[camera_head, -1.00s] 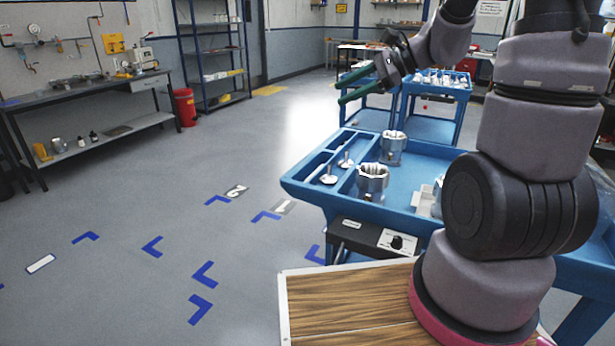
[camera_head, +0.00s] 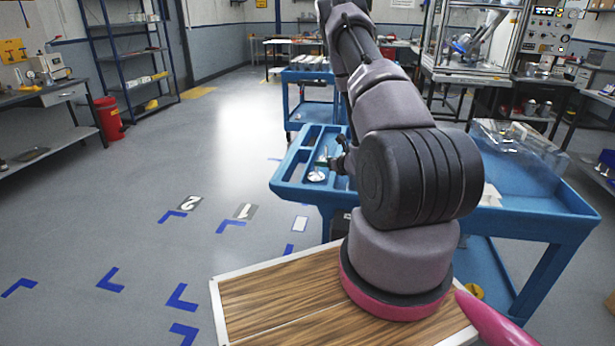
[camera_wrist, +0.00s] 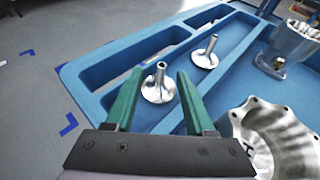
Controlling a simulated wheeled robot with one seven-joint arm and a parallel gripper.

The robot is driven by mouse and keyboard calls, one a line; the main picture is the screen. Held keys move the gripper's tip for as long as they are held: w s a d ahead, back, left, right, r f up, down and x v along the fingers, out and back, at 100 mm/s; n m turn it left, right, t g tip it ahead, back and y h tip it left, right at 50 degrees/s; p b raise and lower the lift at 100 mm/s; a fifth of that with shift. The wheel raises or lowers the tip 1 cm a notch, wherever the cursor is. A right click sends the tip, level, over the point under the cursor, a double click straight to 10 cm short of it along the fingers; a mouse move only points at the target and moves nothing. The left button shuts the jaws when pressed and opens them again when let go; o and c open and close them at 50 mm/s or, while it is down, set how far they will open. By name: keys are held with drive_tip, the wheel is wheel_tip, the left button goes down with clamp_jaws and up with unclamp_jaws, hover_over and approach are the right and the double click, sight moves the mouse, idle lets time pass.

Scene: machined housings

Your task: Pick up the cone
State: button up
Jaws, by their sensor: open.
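Two shiny metal cones with round flared bases and thin stems stand upright in a compartment of the blue cart's tray. The nearer cone (camera_wrist: 158,86) appears between the green fingers of my gripper (camera_wrist: 160,76) in the wrist view. The farther cone (camera_wrist: 206,53) stands beyond the right finger, up and to the right. My gripper is open, and nothing is clamped. I cannot tell whether the fingers touch the cone.
Two machined metal housings stand on the right in the wrist view, one near (camera_wrist: 280,140) and one farther back (camera_wrist: 297,42). The blue tray's raised dividers (camera_wrist: 130,60) edge the compartment. A second blue cart (camera_head: 306,78) stands behind. Open floor lies to the left.

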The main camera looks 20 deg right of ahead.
sight(312, 173)
drive_tip(key=x, duration=0.4)
drive_tip(key=shift+w+a+f, duration=0.15)
drive_tip(key=shift+w, duration=0.2)
drive_tip(key=shift+d+x, duration=0.1)
drive_tip(key=shift+x, duration=1.25)
drive_tip(key=shift+d+x, duration=0.15)
drive_tip(key=shift+x, duration=1.2)
drive_tip(key=shift+f, duration=0.15)
clamp_jaws()
